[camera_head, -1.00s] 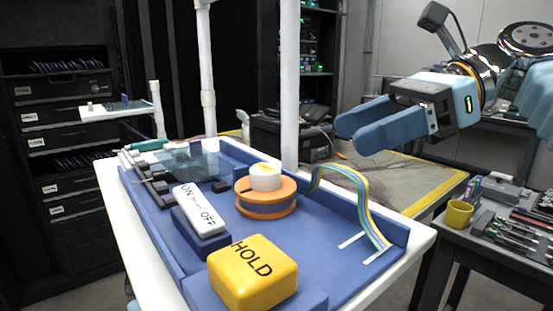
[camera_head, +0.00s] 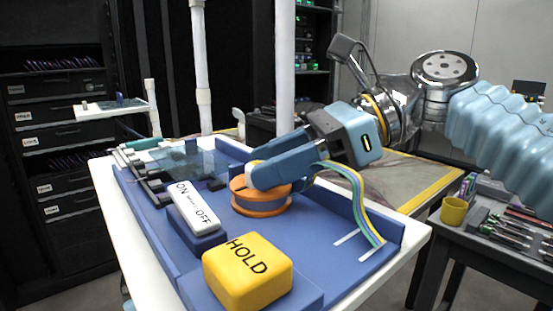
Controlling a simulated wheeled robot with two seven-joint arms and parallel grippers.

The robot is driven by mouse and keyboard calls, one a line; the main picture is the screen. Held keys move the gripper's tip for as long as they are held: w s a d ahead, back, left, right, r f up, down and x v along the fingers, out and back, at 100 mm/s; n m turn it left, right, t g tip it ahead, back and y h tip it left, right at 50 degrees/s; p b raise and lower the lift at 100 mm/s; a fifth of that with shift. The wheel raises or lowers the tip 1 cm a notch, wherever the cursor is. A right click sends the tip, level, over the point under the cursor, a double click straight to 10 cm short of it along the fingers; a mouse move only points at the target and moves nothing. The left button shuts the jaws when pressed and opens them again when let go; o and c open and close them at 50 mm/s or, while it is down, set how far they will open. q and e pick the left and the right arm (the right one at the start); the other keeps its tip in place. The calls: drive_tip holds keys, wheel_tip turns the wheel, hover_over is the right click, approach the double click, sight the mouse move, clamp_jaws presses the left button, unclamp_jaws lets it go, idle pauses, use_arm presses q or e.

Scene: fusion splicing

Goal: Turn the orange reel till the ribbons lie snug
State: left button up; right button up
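The blue fingers of my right gripper reach in from the right over the reel's top, at the hub. I cannot tell whether they are closed on it. The striped ribbons (camera_head: 361,205) arch up from beside the reel and come down at the board's right, near white marks. They stand in a raised loop. My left gripper is out of view.
A yellow HOLD block (camera_head: 247,272) stands at the board's front. A white ON/OFF switch (camera_head: 194,205) is left of the reel. Dark fixtures (camera_head: 150,180) line the board's left side. A raised blue wall (camera_head: 388,232) edges the right. A side table holds a yellow cup (camera_head: 454,211).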

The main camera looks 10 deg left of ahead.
drive_tip(key=c, duration=0.7)
drive_tip(key=shift+o, duration=0.2)
drive_tip(key=shift+t, duration=0.3)
drive_tip(key=m+t, duration=0.3)
drive_tip(key=shift+s+d, duration=0.1)
drive_tip(key=shift+s, duration=0.2)
drive_tip(key=shift+s+m+t, duration=0.15)
drive_tip(key=shift+m+t, duration=1.35)
drive_tip(key=shift+t, duration=0.2)
drive_tip(key=o, duration=1)
drive_tip(key=shift+o, duration=0.2)
